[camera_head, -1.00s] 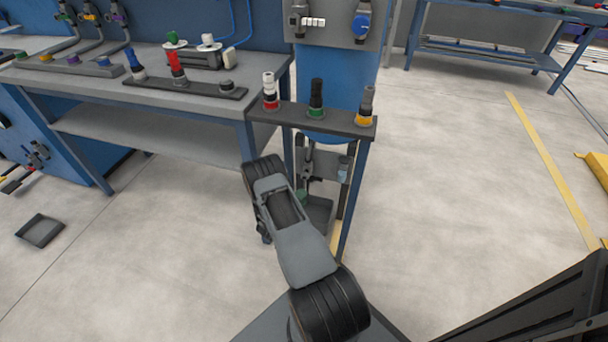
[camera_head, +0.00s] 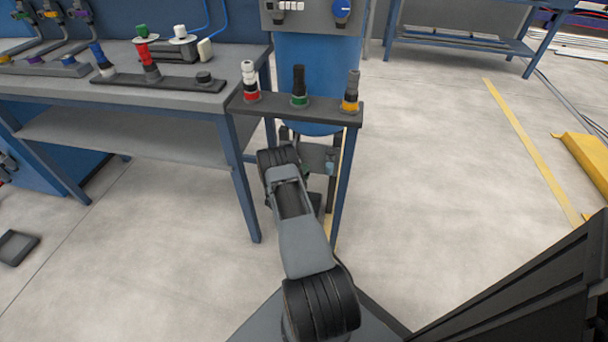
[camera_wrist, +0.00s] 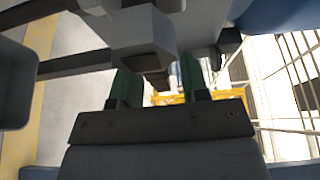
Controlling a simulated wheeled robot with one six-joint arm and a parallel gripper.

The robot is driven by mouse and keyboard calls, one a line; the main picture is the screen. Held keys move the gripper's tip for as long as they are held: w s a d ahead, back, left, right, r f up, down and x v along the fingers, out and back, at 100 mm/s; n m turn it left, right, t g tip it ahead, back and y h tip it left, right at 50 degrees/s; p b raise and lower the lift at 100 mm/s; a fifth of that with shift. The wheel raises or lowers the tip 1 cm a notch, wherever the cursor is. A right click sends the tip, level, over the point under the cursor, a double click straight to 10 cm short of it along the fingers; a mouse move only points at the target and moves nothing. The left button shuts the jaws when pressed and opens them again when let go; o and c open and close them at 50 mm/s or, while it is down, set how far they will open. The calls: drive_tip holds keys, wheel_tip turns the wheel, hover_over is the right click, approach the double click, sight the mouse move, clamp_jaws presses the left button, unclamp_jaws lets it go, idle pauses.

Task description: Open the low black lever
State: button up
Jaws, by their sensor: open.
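In the wrist view my gripper (camera_wrist: 160,75) is open, its two dark green fingers pointing up the picture. A grey block with a dark end face (camera_wrist: 146,40) sits just beyond the fingers, with a small dark piece under it around the gap between them. I cannot tell whether that dark piece is the low black lever or whether a finger touches it. In the head view the low grey fixture (camera_head: 318,158) stands under the blue column, largely hidden behind my arm. My gripper and the lever cannot be made out there.
A narrow stand (camera_head: 325,112) carries three upright fittings with red, green and yellow bands. A workbench (camera_head: 190,96) stands to its left. In the wrist view a grey box-like part (camera_wrist: 14,85) is at the left and dark bars cross behind.

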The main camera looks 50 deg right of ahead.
drive_tip(key=shift+d, duration=0.15)
clamp_jaws()
idle(0.4)
